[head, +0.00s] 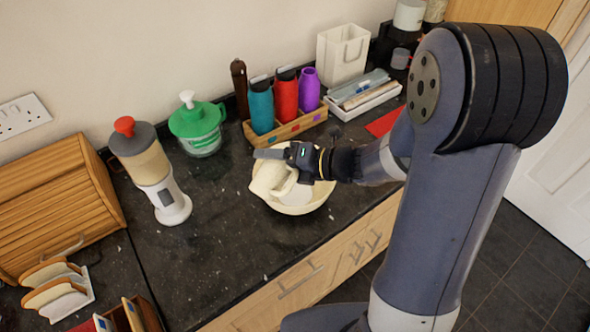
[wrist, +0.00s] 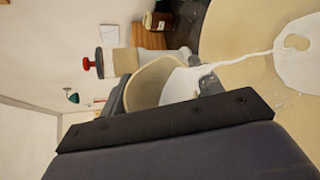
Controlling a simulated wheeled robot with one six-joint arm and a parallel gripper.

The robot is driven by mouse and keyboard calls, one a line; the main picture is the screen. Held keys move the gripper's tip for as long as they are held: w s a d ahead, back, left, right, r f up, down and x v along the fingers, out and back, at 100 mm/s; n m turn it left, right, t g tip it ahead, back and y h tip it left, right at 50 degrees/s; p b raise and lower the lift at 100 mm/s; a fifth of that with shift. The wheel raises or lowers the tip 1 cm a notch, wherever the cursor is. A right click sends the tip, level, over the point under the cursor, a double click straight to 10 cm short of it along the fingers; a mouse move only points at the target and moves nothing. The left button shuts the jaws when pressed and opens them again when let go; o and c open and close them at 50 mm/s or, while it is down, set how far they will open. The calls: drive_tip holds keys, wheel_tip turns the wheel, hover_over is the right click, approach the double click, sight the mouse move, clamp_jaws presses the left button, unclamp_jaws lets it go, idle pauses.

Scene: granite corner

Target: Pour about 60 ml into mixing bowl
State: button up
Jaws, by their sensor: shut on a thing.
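The cream mixing bowl (head: 322,198) stands on the dark granite counter in the head view; its pale inside fills the right of the wrist view (wrist: 235,95). My gripper (head: 287,156) is shut on a cream jug (head: 268,180), held tilted over the bowl. In the wrist view the jug (wrist: 150,82) has white liquid (wrist: 180,86) at its lip. A thin white stream (wrist: 240,60) runs from it to a white pool (wrist: 300,62) in the bowl. The jug's handle is largely hidden by my gripper.
A white dispenser with a red knob (head: 172,205) and a green-lidded jar (head: 200,130) stand left of the bowl. A wooden rack (head: 285,128) of coloured bottles stands behind. A toast rack (head: 75,305) is at front left.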

drive_tip(key=shift+w+d+f+m+y+p, duration=0.1)
drive_tip(key=shift+f+m+y+p, duration=0.3)
drive_tip(key=shift+f+m, duration=0.1)
idle(1.0)
drive_tip(key=shift+r+n+h+b, duration=0.4)
drive_tip(key=shift+r+n+b, duration=0.25)
drive_tip(key=shift+b, duration=0.2)
drive_tip(key=shift+s+a+r+n+h, duration=0.2)
drive_tip(key=shift+s+r+n+h, duration=0.15)
drive_tip(key=shift+n, duration=0.1)
drive_tip(key=shift+w+f+t+b, duration=0.2)
drive_tip(key=shift+t+b, duration=0.1)
drive_tip(key=shift+b, duration=0.1)
drive_tip(key=shift+s+f+n+b, duration=0.15)
drive_tip(key=shift+n+b, duration=0.2)
drive_tip(key=shift+n, duration=0.15)
drive_tip(key=shift+s+a+r+n+t+h, duration=0.3)
drive_tip(key=shift+r+n+t+h, duration=0.1)
drive_tip(key=shift+r+n+h, duration=0.2)
drive_tip(key=shift+s+a+r, duration=0.1)
drive_tip(key=shift+s+r, duration=0.05)
